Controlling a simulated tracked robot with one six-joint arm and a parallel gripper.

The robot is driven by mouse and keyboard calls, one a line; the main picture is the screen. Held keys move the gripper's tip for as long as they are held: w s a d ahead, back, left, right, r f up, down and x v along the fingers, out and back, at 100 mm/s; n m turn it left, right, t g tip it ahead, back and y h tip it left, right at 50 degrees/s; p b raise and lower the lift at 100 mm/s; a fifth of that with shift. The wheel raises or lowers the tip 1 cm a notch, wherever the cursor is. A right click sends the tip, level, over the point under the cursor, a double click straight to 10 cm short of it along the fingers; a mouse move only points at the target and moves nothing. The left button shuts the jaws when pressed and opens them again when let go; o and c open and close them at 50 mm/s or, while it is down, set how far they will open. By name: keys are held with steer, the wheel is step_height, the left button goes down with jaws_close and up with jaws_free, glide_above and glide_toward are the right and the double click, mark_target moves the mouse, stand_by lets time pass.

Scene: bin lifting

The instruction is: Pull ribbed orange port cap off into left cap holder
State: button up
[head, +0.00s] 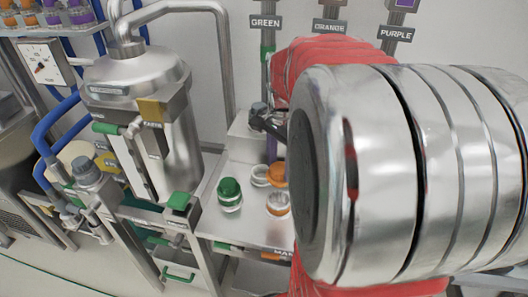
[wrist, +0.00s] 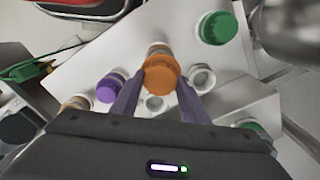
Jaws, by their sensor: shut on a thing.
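The ribbed orange cap (wrist: 161,75) sits between the two grey-purple fingers of my gripper (wrist: 160,82) in the wrist view. The gripper is shut on it. In the head view the orange cap (head: 277,173) shows only in part beside my large silver arm link, which hides most of the gripper. A pale round port or jar top (wrist: 158,48) shows just beyond the cap. Empty white ring holders stand close by, one to the right (wrist: 202,77) and one below the cap (wrist: 155,103). I cannot tell whether the cap is clear of its seat.
A green-capped jar (head: 229,193) and an orange-ringed jar (head: 278,204) stand on the metal bench (head: 250,230). A purple cap (wrist: 110,88) is left of the gripper. A steel tank (head: 140,95) with pipes stands at left. Colour signs hang on the wall behind.

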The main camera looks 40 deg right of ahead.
steer(key=w+d+r, duration=0.1)
steer(key=w+d, duration=0.3)
steer(key=w, duration=0.8)
steer(key=shift+w+d+r, duration=0.15)
steer(key=shift+w+r, duration=0.1)
steer(key=shift+r, duration=0.05)
steer(key=shift+f, duration=0.2)
steer(key=shift+f, duration=2.4)
steer(key=shift+f, duration=1.35)
steer(key=shift+f, duration=0.1)
steer(key=shift+f, duration=1.05)
